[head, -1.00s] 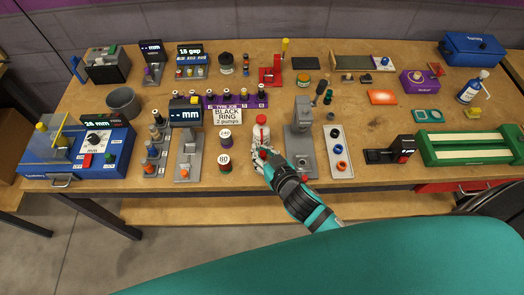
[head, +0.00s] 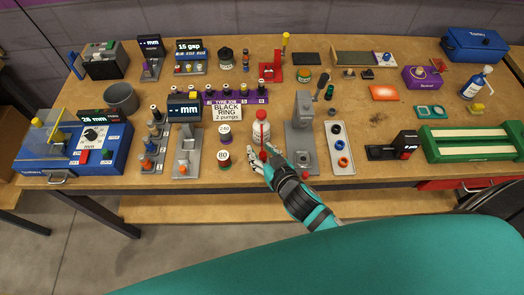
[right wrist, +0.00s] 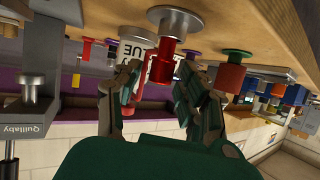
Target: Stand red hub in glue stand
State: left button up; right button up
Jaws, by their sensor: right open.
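The red hub (right wrist: 158,68) shows in the right wrist view, which looks upside down. It appears to sit upright on the silver glue stand (right wrist: 176,20), a round flange with a narrower stem. My right gripper (right wrist: 155,80) is open, with one finger on each side of the hub. I cannot tell whether either finger touches it. In the head view my right gripper (head: 260,158) is at the front of the bench and hides most of the stand. A white glue bottle (head: 261,128) with a red top stands just behind. My left gripper is not in view.
A grey press (head: 302,125) stands close to the right of the gripper. A tray with rings (head: 338,131) is beyond it. Labelled spools (head: 224,137) and a grey fixture (head: 187,155) stand to the left. The bench front edge is close below.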

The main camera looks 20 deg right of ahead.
jog(key=shift+s, duration=0.1)
jog(key=v, duration=1.1)
jog(key=shift+s+r, duration=0.2)
jog(key=shift+s, duration=0.15)
jog(key=shift+d, duration=0.1)
jog(key=s+d+f+n+g+h+b, duration=0.1)
jog(key=s+d+f+g, duration=0.15)
jog(key=f, duration=1.25)
jog(key=s+d+f+g, duration=0.1)
jog(key=s+f+g, duration=0.25)
jog(key=f, duration=1.05)
jog(key=s+d+f+g, duration=0.2)
jog(key=s+f+g, duration=0.1)
jog(key=s+f, duration=0.6)
jog(key=s+d+f+g+h+b, duration=0.1)
jog(key=s+d+f+g, duration=0.2)
jog(key=s+f, duration=0.7)
jog(key=shift+s, duration=0.95)
